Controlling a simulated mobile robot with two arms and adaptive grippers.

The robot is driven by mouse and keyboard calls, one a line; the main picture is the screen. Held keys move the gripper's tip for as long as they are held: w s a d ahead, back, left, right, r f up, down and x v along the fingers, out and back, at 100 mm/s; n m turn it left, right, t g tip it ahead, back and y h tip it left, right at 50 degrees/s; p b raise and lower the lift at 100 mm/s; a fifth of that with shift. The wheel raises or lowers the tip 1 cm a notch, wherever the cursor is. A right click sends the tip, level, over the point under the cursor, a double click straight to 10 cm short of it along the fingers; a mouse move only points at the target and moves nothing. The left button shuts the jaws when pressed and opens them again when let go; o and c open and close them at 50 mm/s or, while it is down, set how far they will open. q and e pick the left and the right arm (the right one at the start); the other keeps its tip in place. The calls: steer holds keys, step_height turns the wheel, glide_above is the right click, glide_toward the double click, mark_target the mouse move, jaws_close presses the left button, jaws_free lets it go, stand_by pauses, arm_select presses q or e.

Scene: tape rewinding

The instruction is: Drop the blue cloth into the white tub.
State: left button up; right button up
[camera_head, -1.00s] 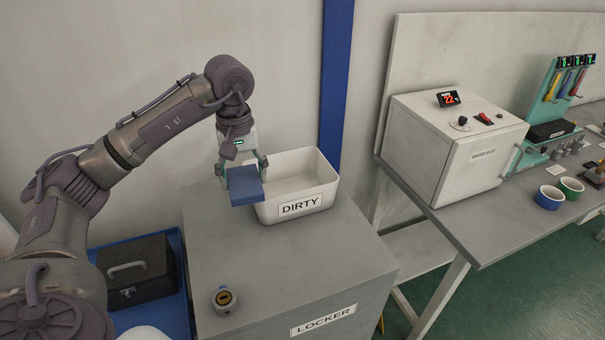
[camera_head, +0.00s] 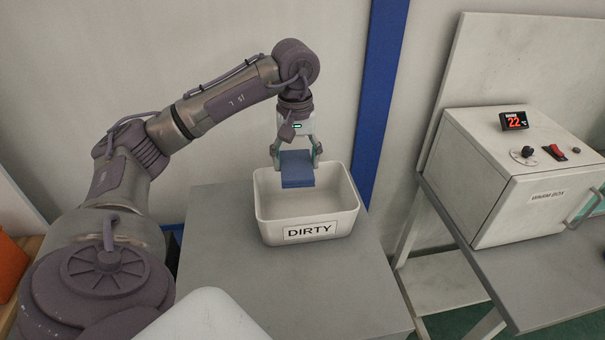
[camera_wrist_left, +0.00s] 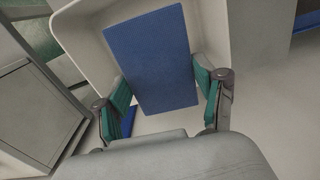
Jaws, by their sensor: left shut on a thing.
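The blue cloth (camera_head: 297,169) is a flat folded rectangle. My right gripper is not in view.
The tub stands on a grey locker top (camera_head: 215,270), which is clear in front of it. A white warm box (camera_head: 500,175) stands on a bench to the right. A blue post (camera_head: 382,90) runs up the wall behind. An orange object (camera_head: 10,265) is at far left.

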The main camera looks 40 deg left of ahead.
arm_select(q)
step_height(320, 180, down, 4)
steer(key=shift+w+r+b, duration=0.1)
steer(key=shift+w+b, duration=0.05)
steer(key=shift+b, duration=0.9)
steer(key=shift+f, duration=0.2)
steer(key=o, duration=1.2)
step_height(320, 180, up, 12)
